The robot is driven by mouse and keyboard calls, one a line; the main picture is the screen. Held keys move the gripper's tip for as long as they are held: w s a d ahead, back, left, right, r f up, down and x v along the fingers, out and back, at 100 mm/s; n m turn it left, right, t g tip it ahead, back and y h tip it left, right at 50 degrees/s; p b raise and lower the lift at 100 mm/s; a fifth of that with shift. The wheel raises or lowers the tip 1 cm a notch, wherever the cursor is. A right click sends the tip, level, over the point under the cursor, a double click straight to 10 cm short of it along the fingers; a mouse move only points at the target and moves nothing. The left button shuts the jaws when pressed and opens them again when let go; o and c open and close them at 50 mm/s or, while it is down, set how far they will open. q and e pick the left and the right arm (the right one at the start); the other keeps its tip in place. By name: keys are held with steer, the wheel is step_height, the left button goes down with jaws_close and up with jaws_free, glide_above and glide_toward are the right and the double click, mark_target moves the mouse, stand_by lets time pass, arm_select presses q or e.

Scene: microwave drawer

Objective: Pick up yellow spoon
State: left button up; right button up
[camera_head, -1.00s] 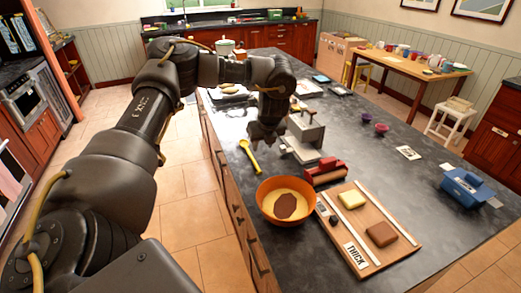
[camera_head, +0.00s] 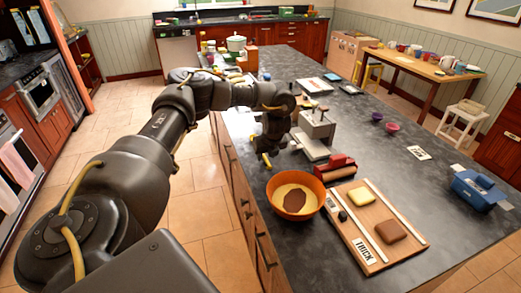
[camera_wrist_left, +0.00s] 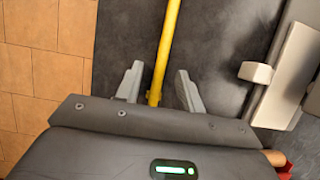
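The yellow spoon lies on the dark counter near its left edge. In the head view only a short yellow end (camera_head: 266,158) shows, just below my left gripper (camera_head: 268,146), which hides the rest. In the left wrist view the spoon's yellow handle (camera_wrist_left: 166,45) runs from the top edge down between the two grey fingers of my left gripper (camera_wrist_left: 158,84). The fingers are apart, with a gap on each side of the handle. The spoon's bowl cannot be made out. My right gripper is not in view.
An orange bowl (camera_head: 276,203) with brown and cream contents stands in front of the gripper. A grey metal press-like device (camera_head: 315,130) stands close to its right. A red roller-like item (camera_head: 335,168) and a wooden board (camera_head: 358,240) lie nearby.

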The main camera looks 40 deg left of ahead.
arm_select(q)
steer(key=shift+a+f, duration=0.25)
steer(key=shift+f, duration=0.3)
steer(key=shift+d, duration=0.1)
jaws_close()
steer(key=shift+w+r, duration=0.1)
steer(key=shift+r, duration=0.1)
steer(key=shift+r+b, duration=0.25)
steer(key=shift+b, duration=0.05)
step_height(320, 180, up, 2)
steer(key=shift+r+b, duration=0.1)
steer(key=shift+b, duration=0.55)
steer(key=s+d+r, duration=0.9)
steer(key=d+r, duration=0.1)
steer(key=shift+s+p, duration=0.3)
steer(key=shift+p, duration=0.15)
